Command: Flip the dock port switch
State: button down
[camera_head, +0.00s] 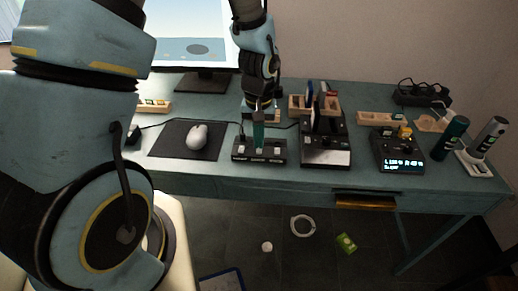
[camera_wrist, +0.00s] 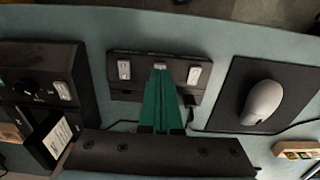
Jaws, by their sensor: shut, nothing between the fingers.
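The dock (camera_head: 271,160) is a black box near the table's front edge, left of centre. It also shows at the top middle of the wrist view (camera_wrist: 142,85), with a left white switch (camera_wrist: 124,69), a right white switch (camera_wrist: 194,75) and a small pale middle one (camera_wrist: 160,65). My gripper (camera_head: 258,147) comes down from behind with its teal fingers together and empty. In the wrist view the fingertips (camera_wrist: 160,71) are at the middle switch and partly cover it. I cannot tell whether they touch it, nor which way that switch is set.
A white mouse (camera_head: 197,137) on a black mat (camera_head: 166,148) lies left of the dock. A black device (camera_head: 325,153) with a holder behind it stands close on the right. Further right are a lit display box (camera_head: 401,166) and upright bottles (camera_head: 451,137). A monitor stands behind.

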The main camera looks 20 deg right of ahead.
aim_at(259, 152)
jog(key=shift+f+b, duration=0.65)
jog(key=shift+f, duration=0.25)
dwell(0.5)
jog(key=shift+r, duration=0.1)
jog(key=shift+r+p, duration=2.85)
jog(key=shift+r, duration=0.65)
jog(key=a+r+n, duration=0.1)
jog(key=a+r, duration=0.3)
jog(key=a, duration=0.4)
jog(key=a+r+n+t, duration=0.1)
jog(key=a+r, duration=0.4)
jog(key=a, duration=0.4)
jog(key=w+a+r+n, duration=0.1)
jog(key=a+r, duration=0.3)
jog(key=a, duration=0.4)
jog(key=shift+a+r+n+t, duration=0.2)
jog(key=shift+r+n+t, duration=0.1)
jog(key=shift+n, duration=0.1)
